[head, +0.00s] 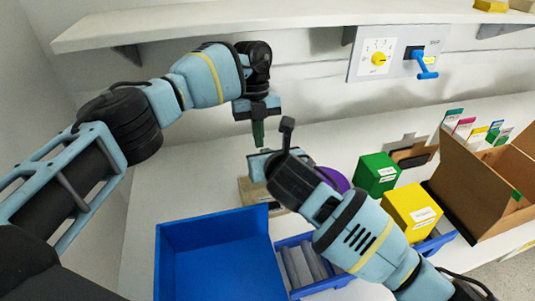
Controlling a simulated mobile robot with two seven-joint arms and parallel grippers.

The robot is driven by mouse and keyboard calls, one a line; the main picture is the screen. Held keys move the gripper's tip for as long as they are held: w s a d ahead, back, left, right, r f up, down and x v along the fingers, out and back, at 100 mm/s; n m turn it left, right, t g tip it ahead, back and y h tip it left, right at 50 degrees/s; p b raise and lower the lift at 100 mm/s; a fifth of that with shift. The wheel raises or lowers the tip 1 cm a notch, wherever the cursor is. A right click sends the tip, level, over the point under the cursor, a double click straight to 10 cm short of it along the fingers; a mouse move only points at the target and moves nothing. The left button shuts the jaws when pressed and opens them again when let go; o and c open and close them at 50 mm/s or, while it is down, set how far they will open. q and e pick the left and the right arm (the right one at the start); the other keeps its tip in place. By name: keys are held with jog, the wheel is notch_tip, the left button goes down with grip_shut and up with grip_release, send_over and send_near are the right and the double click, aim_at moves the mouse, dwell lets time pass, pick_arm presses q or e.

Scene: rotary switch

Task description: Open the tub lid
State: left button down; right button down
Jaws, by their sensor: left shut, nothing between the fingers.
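My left gripper (258,133) points down at the centre of the head view, with its dark green fingers shut and empty. My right gripper (259,166) is just below it, at the end of the arm from the lower right; its fingers do not show clearly. A purple rounded thing (334,179) shows partly behind my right wrist. It may be the tub or its lid, but I cannot tell. A tan box-like thing (250,192) sits below my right gripper, partly covered by it. No lid edge shows clearly.
A blue open bin (215,222) stands at the front, beside a smaller blue tray (294,240) with grey cylinders. Green (377,173) and yellow boxes (411,208) and an open cardboard box (480,190) are at right. A switch panel (398,54) hangs on the back wall under the shelf (290,17).

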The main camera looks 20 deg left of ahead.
pick_arm(q)
jog(key=c, duration=2.1)
grip_release()
jog(key=shift+c, duration=0.2)
jog(key=o, duration=1.3)
